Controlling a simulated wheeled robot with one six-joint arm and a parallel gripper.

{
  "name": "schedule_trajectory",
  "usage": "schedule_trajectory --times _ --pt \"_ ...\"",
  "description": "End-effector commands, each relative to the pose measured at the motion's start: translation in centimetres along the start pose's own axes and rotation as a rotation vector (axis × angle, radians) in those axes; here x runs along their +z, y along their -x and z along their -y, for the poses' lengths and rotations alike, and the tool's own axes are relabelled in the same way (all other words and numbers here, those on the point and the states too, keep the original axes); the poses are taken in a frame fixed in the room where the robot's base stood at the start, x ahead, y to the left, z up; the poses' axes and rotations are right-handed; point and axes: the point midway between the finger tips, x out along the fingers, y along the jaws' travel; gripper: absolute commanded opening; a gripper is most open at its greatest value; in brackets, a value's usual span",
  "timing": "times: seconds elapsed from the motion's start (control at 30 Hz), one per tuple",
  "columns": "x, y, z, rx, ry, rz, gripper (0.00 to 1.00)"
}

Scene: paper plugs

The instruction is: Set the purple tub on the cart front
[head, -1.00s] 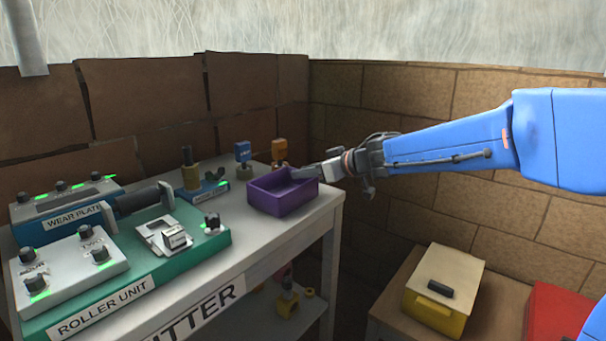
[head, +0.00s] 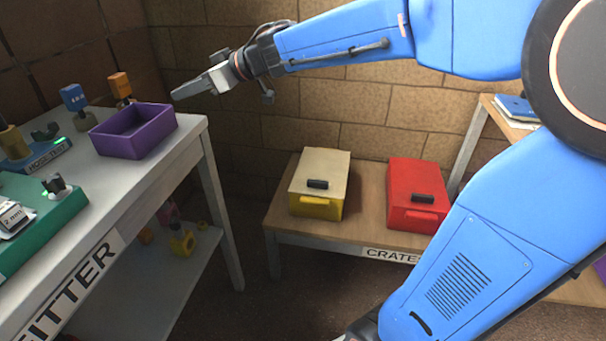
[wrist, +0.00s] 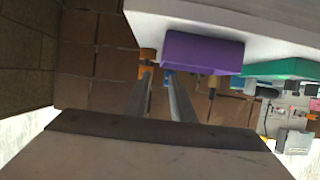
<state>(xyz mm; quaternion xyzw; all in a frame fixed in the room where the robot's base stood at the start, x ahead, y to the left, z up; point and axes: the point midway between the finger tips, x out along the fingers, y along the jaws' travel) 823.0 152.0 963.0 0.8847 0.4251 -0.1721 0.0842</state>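The purple tub (head: 136,144) is an open rectangular box. In the wrist view the tub (wrist: 205,55) is above and right of my fingertips (wrist: 159,75). The two fingers stand apart with an empty gap between them. I see nothing that I can name as the cart front.
A yellow crate with a cream lid (head: 322,175) and a red crate (head: 415,195) stand on a low wooden table labelled CRATES (head: 290,228). Blue (head: 74,97) and orange (head: 120,86) topped items stand behind the tub. A green unit (head: 50,225) lies left. Brick walls close the corner.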

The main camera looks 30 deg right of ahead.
Motion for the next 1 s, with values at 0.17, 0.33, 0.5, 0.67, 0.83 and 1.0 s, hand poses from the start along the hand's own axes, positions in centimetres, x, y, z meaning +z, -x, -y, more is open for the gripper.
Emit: schedule_trajectory --times 0.17,0.33,0.5,0.67,0.83,1.0 --pt "-1.5 2.5 -2.1 0.154 0.012 -0.081 0.23" --pt "-1.4 8.1 -6.1 0.448 -0.005 -0.144 0.23" --pt "2.7 15.2 -8.7 0.735 -0.083 -0.088 0.23" --pt "9.9 21.2 -8.3 0.918 -0.206 0.07 0.23" --pt "19.2 25.7 -3.9 0.972 -0.373 0.308 0.23" --pt "27.5 27.5 3.5 0.87 -0.527 0.542 0.23"
